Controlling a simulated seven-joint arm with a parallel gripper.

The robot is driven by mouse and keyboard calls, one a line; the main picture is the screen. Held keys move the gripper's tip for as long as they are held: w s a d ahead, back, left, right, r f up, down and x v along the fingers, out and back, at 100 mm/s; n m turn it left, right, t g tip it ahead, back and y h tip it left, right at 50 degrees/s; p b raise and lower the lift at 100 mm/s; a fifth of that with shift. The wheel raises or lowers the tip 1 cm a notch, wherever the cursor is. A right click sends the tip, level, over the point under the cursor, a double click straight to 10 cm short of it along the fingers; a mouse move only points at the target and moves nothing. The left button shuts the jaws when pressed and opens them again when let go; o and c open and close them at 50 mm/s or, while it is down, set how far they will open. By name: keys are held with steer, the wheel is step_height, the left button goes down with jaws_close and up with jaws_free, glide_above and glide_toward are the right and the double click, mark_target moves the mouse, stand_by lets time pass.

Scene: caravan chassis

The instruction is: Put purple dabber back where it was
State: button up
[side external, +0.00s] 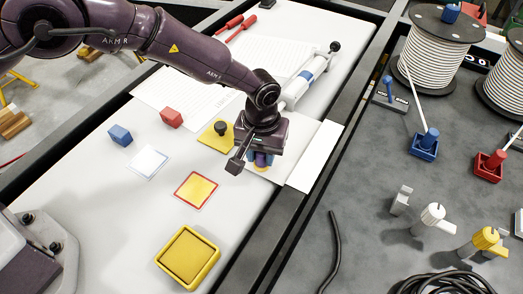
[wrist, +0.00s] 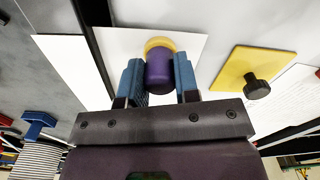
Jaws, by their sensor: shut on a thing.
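The purple dabber (wrist: 159,72) is a short purple cylinder with a yellow end. It sits between the two blue finger pads of my gripper (wrist: 158,80), which is shut on it. In the side external view, a little of the dabber (side external: 261,160) shows below my gripper (side external: 262,157), over a pale square sheet (side external: 264,175) on the white table. In the wrist view, the yellow end points towards the same sheet (wrist: 188,45). I cannot tell whether the dabber touches the sheet.
A yellow plate with a black knob (side external: 216,135) lies just left of my gripper. A yellow tray (side external: 188,258), a red-edged yellow card (side external: 196,190), a blue-edged white card (side external: 147,161), a blue block (side external: 120,135) and a red block (side external: 171,117) are on the table. A dark rail (side external: 292,215) borders it.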

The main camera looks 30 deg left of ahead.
steer(key=o, duration=0.9)
steer(key=shift+f, duration=0.15)
step_height(320, 180, up, 12)
steer(key=shift+r, duration=0.2)
